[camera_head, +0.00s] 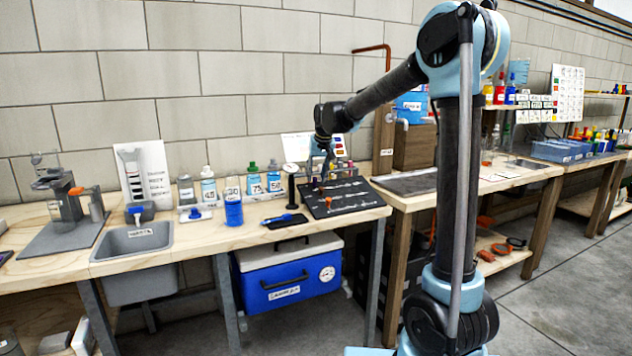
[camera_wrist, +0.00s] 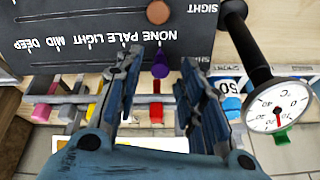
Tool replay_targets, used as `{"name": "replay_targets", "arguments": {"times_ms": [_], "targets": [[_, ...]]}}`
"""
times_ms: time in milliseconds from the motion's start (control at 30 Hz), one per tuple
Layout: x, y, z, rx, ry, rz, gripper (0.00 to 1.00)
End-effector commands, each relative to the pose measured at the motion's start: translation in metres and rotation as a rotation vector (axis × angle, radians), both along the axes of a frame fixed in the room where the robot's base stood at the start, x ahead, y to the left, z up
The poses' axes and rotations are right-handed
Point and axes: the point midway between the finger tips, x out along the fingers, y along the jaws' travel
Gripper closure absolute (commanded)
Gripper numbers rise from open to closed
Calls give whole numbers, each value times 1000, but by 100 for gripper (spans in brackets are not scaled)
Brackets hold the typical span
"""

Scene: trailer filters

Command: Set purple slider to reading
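The purple slider (camera_wrist: 160,63) stands at the NONE end of a scale marked NONE, PALE, LIGHT, MID, DEEP on the dark board (camera_wrist: 60,35), printed upside down in the wrist view. My gripper (camera_wrist: 161,70) is open, with one finger on each side of the purple slider and gaps showing. Whether the fingers are down at its height is hard to tell. In the head view my gripper (camera_head: 322,168) is over the back left part of the sloping board (camera_head: 350,205). The purple slider cannot be made out clearly there.
A brown-orange knob (camera_wrist: 158,12) sits on another row. A dial thermometer (camera_wrist: 278,105) on a black stem stands close right of my gripper. A card with coloured bars (camera_head: 335,150) is behind the board. Bottles (camera_head: 254,180) and a blue cup (camera_head: 233,212) stand left.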

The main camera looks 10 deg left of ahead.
Motion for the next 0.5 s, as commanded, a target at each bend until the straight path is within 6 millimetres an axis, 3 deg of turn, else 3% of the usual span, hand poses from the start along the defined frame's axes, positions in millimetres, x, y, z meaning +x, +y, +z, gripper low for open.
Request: {"name": "replay_targets", "arguments": {"times_ms": [200,500], "targets": [[8,4,-20,0,0,0,64],[9,5,-25,0,0,0,64]]}}
